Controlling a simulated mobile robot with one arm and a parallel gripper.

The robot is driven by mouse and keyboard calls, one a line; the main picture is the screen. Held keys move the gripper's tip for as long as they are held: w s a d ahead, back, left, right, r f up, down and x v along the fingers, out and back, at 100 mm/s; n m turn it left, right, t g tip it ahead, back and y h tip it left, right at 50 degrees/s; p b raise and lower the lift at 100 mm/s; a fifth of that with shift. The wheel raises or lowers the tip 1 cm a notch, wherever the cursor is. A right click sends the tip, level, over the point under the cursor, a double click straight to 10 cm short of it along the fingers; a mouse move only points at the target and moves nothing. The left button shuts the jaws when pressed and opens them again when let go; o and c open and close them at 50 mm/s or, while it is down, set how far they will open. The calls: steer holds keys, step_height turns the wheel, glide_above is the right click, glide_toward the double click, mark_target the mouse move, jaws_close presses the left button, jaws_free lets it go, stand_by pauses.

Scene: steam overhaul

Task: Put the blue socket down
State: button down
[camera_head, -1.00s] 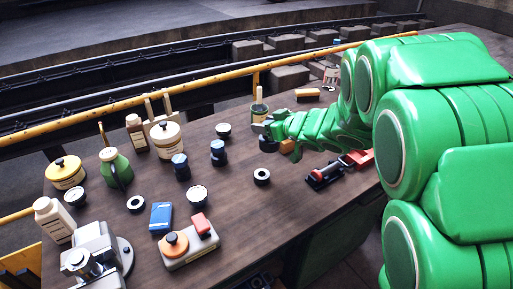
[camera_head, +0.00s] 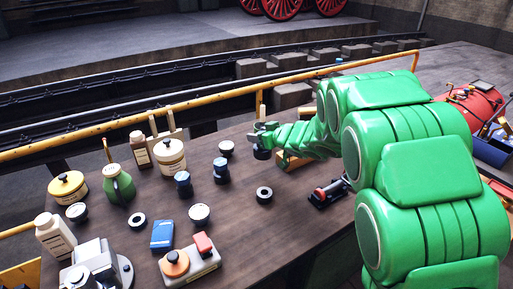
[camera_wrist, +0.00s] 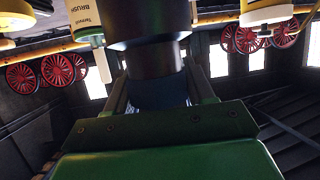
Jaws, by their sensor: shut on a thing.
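My gripper (camera_head: 264,134) is shut on a dark, round socket (camera_head: 262,152), which shows just below it in the head view, towards the back of the workbench. In the wrist view the socket (camera_wrist: 148,58) stands between the jaws, dark and wide at the far end and bluish where the jaws hold it. I cannot tell whether its base touches the bench.
The bench (camera_head: 240,232) has bare wood at its front middle. A dark ring (camera_head: 264,194) lies in front of my gripper. A cream pot (camera_head: 171,157), a green oil can (camera_head: 119,186) and a blue box (camera_head: 162,235) stand leftward. A red-and-black tool (camera_head: 327,193) lies right.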

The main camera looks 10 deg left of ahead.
steer(key=shift+w+a+f, duration=0.4)
steer(key=shift+w+f, duration=0.55)
steer(key=shift+f, duration=0.65)
steer(key=shift+w+a+f, duration=0.45)
steer(key=shift+w+f, duration=0.55)
steer(key=shift+f, duration=0.55)
steer(key=shift+w+a+f, duration=0.4)
steer(key=shift+w+f, duration=0.55)
steer(key=shift+f, duration=0.65)
steer(key=shift+c, duration=2)
jaws_free()
steer(key=shift+f, duration=0.15)
steer(key=shift+s+d+r, duration=0.1)
steer(key=shift+r, duration=0.1)
steer(key=v, duration=1.1)
steer(key=shift+s+d, duration=0.2)
steer(key=shift+d, duration=0.1)
